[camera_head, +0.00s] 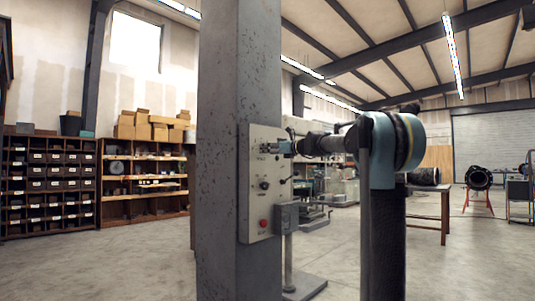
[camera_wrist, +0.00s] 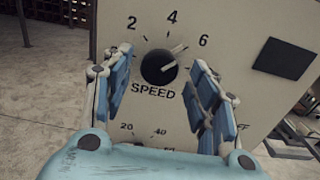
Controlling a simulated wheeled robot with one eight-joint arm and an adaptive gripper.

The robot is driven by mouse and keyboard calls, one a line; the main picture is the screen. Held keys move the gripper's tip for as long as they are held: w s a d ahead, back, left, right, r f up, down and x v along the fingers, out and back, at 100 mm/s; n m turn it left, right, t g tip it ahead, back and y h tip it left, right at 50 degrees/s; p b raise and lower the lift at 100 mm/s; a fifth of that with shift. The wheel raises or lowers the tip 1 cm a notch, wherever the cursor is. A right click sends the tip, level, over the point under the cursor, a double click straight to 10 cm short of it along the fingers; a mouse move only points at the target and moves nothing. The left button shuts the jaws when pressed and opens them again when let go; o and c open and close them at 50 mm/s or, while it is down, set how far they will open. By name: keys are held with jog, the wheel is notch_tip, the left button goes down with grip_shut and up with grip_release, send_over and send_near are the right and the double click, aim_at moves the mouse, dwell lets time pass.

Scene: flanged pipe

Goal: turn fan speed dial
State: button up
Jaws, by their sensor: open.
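The fan speed dial (camera_wrist: 158,67) is a round black knob on a pale panel (camera_wrist: 255,100), with the word SPEED below it and numbers 2, 4 and 6 around it. My gripper (camera_wrist: 158,60) is open, with one blue-padded finger on each side of the dial and gaps visible to the knob. Depth to the knob is hard to tell. In the head view, my gripper (camera_head: 287,147) is at the upper part of the panel (camera_head: 255,205) and hides the speed dial.
The panel is mounted on a grey steel column (camera_head: 222,120). Below the dial are a second black knob (camera_head: 264,184), a red button (camera_head: 263,223) and a grey box (camera_head: 286,217). A dark rectangle (camera_wrist: 283,58) is right of the dial. Shelves (camera_head: 145,180) stand far left.

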jog(key=shift+w+a, duration=0.4)
jog(key=shift+a, duration=0.1)
jog(key=c, duration=1.1)
jog(key=shift+o, duration=0.2)
